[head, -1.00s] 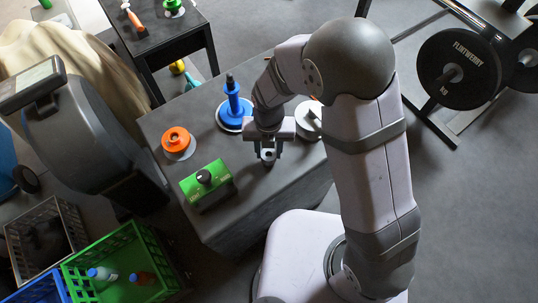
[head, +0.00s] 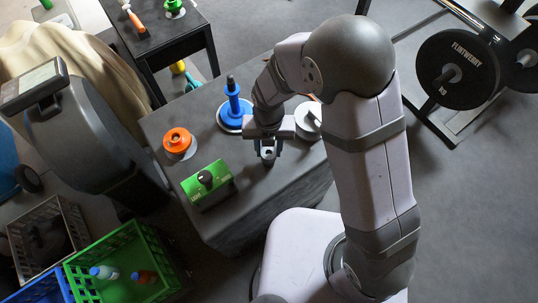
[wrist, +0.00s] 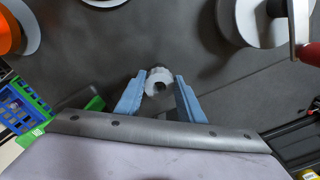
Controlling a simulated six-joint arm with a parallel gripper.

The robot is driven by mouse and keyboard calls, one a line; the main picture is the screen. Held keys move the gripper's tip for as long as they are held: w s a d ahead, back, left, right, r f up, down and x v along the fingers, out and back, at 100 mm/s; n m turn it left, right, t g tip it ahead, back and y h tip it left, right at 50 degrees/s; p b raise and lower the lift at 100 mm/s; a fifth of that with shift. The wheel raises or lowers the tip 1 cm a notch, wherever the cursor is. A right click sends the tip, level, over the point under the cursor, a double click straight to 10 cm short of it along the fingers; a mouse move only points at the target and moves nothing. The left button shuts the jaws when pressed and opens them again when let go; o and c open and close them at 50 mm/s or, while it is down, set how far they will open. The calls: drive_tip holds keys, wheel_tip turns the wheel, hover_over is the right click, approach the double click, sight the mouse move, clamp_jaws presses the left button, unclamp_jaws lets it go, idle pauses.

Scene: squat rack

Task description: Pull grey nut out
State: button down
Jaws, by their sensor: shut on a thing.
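The grey nut (wrist: 159,82) sits between the blue fingertips of my gripper (wrist: 160,86) in the wrist view. Its ridged round rim and dark centre hole face the camera. My gripper is shut on it, with a finger on each side. In the head view my gripper (head: 268,153) points down over the dark grey block-shaped table, near its right-front part.
On the table (head: 240,225) stand a blue spindle (head: 234,106) on a pale disc, an orange ring piece (head: 177,141) and a green box (head: 207,185) with a black knob. A whitish disc (head: 308,121) lies right of the gripper, partly behind my arm. The front table surface is clear.

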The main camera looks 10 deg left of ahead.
drive_tip(key=shift+r+p, duration=0.9)
drive_tip(key=shift+r, duration=0.2)
